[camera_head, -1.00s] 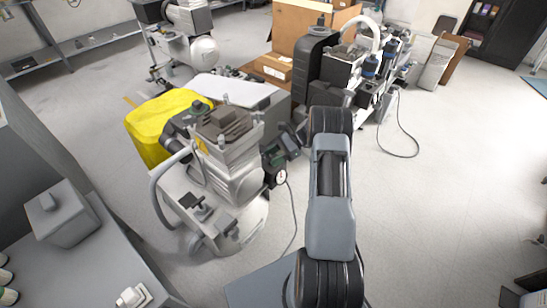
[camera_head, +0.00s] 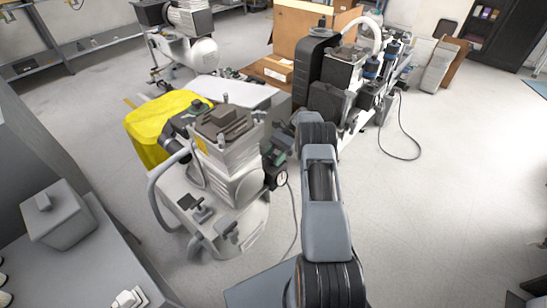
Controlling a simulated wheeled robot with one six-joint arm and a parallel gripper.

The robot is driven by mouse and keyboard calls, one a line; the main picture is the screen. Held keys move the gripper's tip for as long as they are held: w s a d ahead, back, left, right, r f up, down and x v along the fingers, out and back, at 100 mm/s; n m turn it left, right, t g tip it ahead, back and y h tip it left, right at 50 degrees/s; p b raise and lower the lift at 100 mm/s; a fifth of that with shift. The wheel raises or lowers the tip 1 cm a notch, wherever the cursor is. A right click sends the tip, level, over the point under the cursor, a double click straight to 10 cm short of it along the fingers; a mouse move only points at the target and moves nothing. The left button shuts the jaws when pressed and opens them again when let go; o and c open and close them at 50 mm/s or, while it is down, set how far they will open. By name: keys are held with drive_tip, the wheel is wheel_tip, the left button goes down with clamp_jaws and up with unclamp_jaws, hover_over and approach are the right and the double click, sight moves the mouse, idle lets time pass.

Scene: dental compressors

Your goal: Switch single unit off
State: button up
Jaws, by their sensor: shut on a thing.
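The single compressor unit (camera_head: 232,185) stands left of centre, with a ribbed silver-grey head on a white round tank. A dark switch housing with green on it sits at its right side, above a round pressure gauge (camera_head: 282,178). My arm reaches forward from the bottom centre, and my gripper (camera_head: 279,151) is at this switch housing. The gripper looks shut on the unit's switch. The fingertips are small and dark against the dark housing, so the switch's exact position is hidden.
A yellow cloth (camera_head: 163,125) drapes behind the unit on the left. A larger compressor (camera_head: 345,75) and cardboard boxes (camera_head: 305,38) stand behind. A grey bench (camera_head: 85,255) fills the lower left. The floor to the right is open, with a black cable (camera_head: 402,130) on it.

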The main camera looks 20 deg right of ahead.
drive_tip(key=o, duration=0.9)
drive_tip(key=r, duration=0.1)
drive_tip(key=r+p, duration=0.1)
drive_tip(key=r, duration=0.2)
drive_tip(key=shift+s+a+r+p, duration=0.1)
drive_tip(key=shift+s+r+p, duration=0.1)
drive_tip(key=shift+s+p, duration=0.15)
drive_tip(key=s+a+r+p, duration=0.1)
drive_tip(key=s+r, duration=0.2)
drive_tip(key=s, duration=0.1)
drive_tip(key=s+r+p, duration=0.2)
drive_tip(key=s, duration=0.2)
drive_tip(key=s+a+r+p, duration=0.1)
drive_tip(key=s+r+p, duration=0.1)
drive_tip(key=s, duration=0.3)
drive_tip(key=shift+a+r, duration=0.35)
drive_tip(key=shift+r, duration=0.5)
drive_tip(key=shift+f, duration=0.1)
